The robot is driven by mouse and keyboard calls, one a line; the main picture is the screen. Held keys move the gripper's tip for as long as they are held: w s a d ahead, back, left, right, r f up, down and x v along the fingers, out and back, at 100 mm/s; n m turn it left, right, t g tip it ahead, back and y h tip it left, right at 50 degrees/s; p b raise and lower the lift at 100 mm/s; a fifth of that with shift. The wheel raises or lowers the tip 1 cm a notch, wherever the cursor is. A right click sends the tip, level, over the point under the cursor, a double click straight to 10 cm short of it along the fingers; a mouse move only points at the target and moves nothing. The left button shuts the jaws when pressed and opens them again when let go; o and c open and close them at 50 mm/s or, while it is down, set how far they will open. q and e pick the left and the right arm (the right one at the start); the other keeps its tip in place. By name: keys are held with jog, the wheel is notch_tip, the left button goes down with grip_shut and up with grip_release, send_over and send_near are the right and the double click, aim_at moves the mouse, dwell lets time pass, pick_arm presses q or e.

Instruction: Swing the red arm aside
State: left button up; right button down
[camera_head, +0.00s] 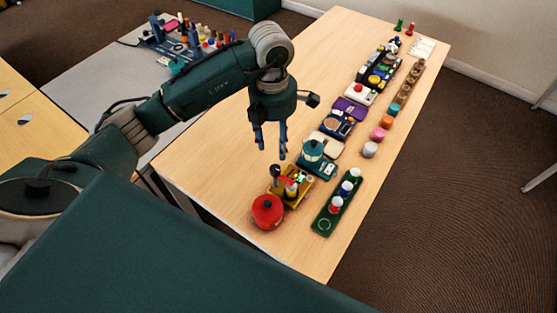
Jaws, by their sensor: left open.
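A small yellow device (299,196) stands near the front end of the long wooden table. A small red piece (288,182) shows on top of it, beside a dark post with a pale top; I take it for the red arm, but it is too small to tell its exact shape. My left gripper (270,143) is open and empty, with its blue fingers pointing down. In the picture it is above and slightly left of the yellow device, apart from it. My right gripper is not in view.
A round red container (267,211) stands just left of the yellow device. A teal device (316,152) stands behind it. A green tray (336,207) with several pegs lies to the right. More devices line the table's right side. The left side of the wooden table (215,150) is clear.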

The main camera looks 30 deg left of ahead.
aim_at(275, 168)
pick_arm(q)
jog(key=f, duration=0.3)
jog(key=f+p, duration=0.1)
jog(key=f, duration=0.2)
jog(key=f+p, duration=0.1)
jog(key=f, duration=0.2)
jog(key=shift+s, duration=0.25)
jog(key=shift+f+p, duration=0.35)
jog(key=shift+f, duration=0.45)
jog(key=shift+c, duration=0.5)
grip_shut()
